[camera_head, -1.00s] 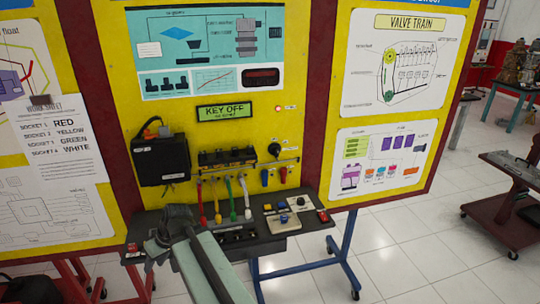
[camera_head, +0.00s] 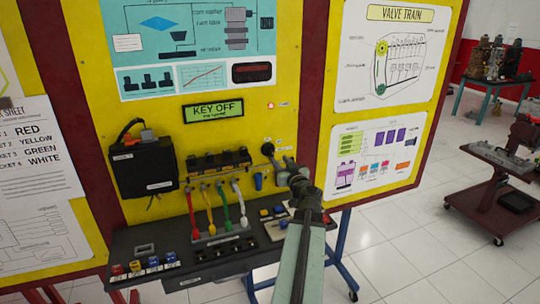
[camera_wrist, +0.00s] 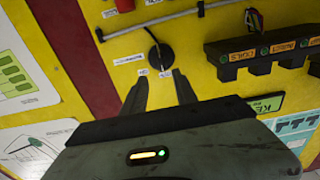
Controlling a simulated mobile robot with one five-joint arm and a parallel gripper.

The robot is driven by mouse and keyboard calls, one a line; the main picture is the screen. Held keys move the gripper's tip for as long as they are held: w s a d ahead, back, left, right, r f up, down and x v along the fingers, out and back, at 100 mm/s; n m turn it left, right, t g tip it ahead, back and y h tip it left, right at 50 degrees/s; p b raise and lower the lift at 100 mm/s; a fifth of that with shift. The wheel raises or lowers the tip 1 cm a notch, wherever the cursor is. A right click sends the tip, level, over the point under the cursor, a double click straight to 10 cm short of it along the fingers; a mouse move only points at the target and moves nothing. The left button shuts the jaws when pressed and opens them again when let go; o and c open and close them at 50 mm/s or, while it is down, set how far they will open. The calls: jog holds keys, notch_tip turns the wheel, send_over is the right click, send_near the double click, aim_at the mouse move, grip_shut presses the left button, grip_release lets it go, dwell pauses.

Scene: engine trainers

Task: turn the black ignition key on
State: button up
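The black ignition key (camera_head: 267,149) is on the yellow panel, right of the black coil row. It also shows in the wrist view as a round black knob (camera_wrist: 160,57) with a pale line across its face. My gripper (camera_head: 284,163) is just right of and below the key in the head view. In the wrist view my gripper (camera_wrist: 159,75) is open, its two dark fingers apart and empty, pointing at the key. Whether the fingertips reach beside the knob is hard to tell. The display (camera_head: 213,111) reads KEY OFF.
A red light (camera_head: 271,105) glows near the display. A black box (camera_head: 142,165) hangs at the left. Coloured leads run below the coil row (camera_head: 217,162). A blue connector (camera_head: 258,181) hangs below the key. A dark shelf (camera_head: 130,242) with switches juts out beneath.

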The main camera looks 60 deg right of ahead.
aim_at(273, 153)
jog(key=x, duration=0.7)
jog(key=shift+w+a, duration=0.1)
jog(key=shift+a, duration=0.05)
grip_shut()
jog(key=m, duration=1.1)
jog(key=shift+s+d+f+m, duration=0.2)
jog(key=shift+s+f+m, duration=0.05)
jog(key=shift+s+m, duration=0.05)
jog(key=shift+m, duration=0.3)
grip_release()
